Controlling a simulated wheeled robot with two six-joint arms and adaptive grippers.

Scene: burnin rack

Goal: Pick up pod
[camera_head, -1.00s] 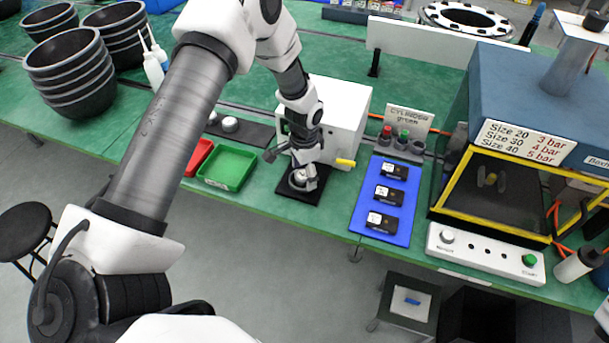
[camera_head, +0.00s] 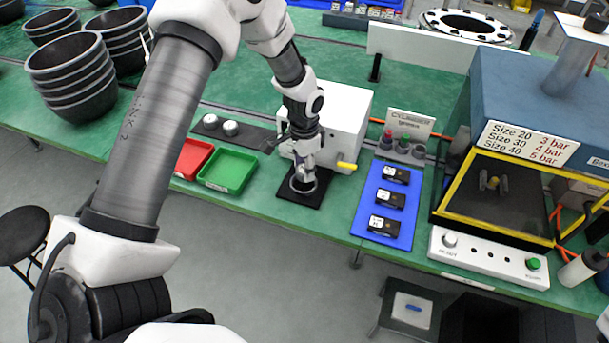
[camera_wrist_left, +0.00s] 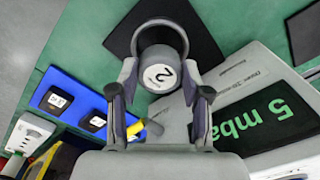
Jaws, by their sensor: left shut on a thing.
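The pod (camera_wrist_left: 160,68) is a grey cylinder with a white round label marked "2", in the left wrist view. My left gripper (camera_wrist_left: 163,95) is shut on it, one finger on each side. Below the pod is a dark round cup (camera_wrist_left: 136,44) on a black mat (camera_wrist_left: 189,22). In the head view my left gripper (camera_head: 305,172) points down at the cup (camera_head: 304,188) in front of the white box (camera_head: 345,115). The pod is mostly hidden by the fingers there, and its exact height over the cup is hard to tell. My right gripper is not in view.
Two grey round pods (camera_head: 231,128) sit on a black strip behind the red tray (camera_head: 192,160) and green tray (camera_head: 228,170). A yellow lever (camera_head: 346,166) sticks out from the white box. A blue mat (camera_head: 368,212) with several black blocks lies to the right.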

